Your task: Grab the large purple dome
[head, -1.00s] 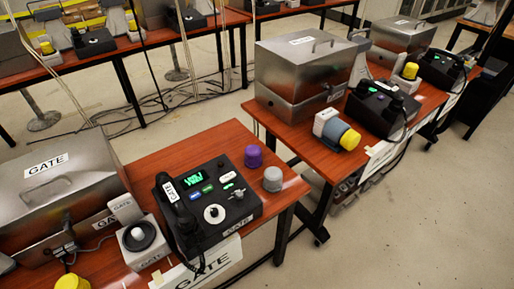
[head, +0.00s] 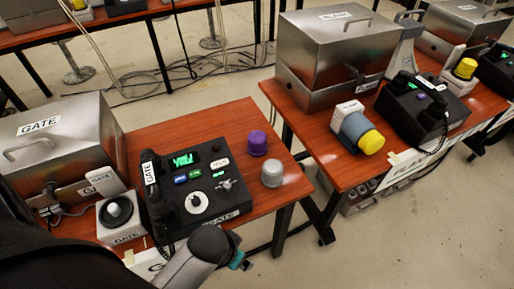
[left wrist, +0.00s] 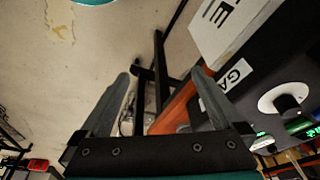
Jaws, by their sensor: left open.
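The purple dome (head: 257,142) stands on the near wooden table (head: 160,137), to the right of the black GATE phone console (head: 205,190), in the head view. A similar grey dome (head: 271,173) stands just in front of it. My left arm enters the head view from the lower left, its end low in front of the table's front edge, apart from both domes. In the left wrist view my left gripper (left wrist: 163,80) is open, with nothing between its fingers. The purple dome does not show there. My right gripper is not in view.
A metal GATE box (head: 65,145) and a white base with a dark knob (head: 120,215) stand left of the console. A second table to the right holds a metal box (head: 340,50), a yellow-capped device (head: 358,130) and another phone console (head: 425,105). A gap separates the tables.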

